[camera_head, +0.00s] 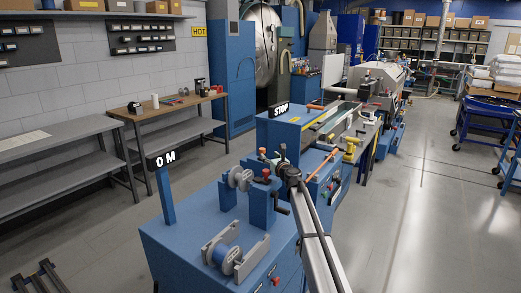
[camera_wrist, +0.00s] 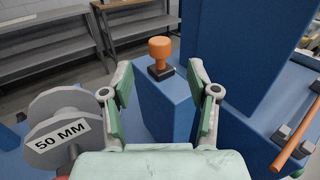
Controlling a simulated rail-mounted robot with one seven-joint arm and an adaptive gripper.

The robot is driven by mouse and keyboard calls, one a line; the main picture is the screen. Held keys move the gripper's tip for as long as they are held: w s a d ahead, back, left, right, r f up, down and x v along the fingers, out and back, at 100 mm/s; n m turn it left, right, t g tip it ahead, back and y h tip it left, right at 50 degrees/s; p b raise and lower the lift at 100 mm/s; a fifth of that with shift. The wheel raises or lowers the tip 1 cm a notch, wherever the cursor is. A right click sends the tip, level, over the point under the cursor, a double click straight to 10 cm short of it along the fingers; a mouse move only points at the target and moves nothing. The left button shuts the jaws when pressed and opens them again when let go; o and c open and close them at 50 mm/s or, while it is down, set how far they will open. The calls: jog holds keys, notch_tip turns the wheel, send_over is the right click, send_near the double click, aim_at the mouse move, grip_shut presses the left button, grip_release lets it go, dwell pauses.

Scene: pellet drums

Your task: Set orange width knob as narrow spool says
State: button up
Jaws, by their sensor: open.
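The orange knob (camera_wrist: 160,50) stands upright on a dark base on top of a blue post (camera_wrist: 163,98) in the wrist view. It also shows in the head view (camera_head: 265,173). My gripper (camera_wrist: 160,72) is open and empty; its two green fingers appear either side of the post, with the knob beyond the tips and not touched. A grey spool (camera_wrist: 62,118) at the left of the wrist view carries a white label reading "50 MM". A grey spool also shows on a stand in the head view (camera_head: 240,179), left of the knob. Any scale by the knob is not readable.
A second, wider spool (camera_head: 226,256) sits in a holder on the blue cabinet (camera_head: 185,245). A sign reading "0 M" (camera_head: 161,158) stands on a post at its left. An orange bar (camera_wrist: 297,135) lies right of the fingers, and tall blue housing (camera_wrist: 240,55) rises close to the right finger.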

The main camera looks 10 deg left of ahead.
aim_at(264, 150)
jog(key=p+x, duration=0.2)
jog(key=x, duration=0.7)
jog(key=shift+w+a, duration=0.25)
jog(key=shift+w, duration=0.1)
jog(key=shift+s+d, duration=0.1)
grip_shut()
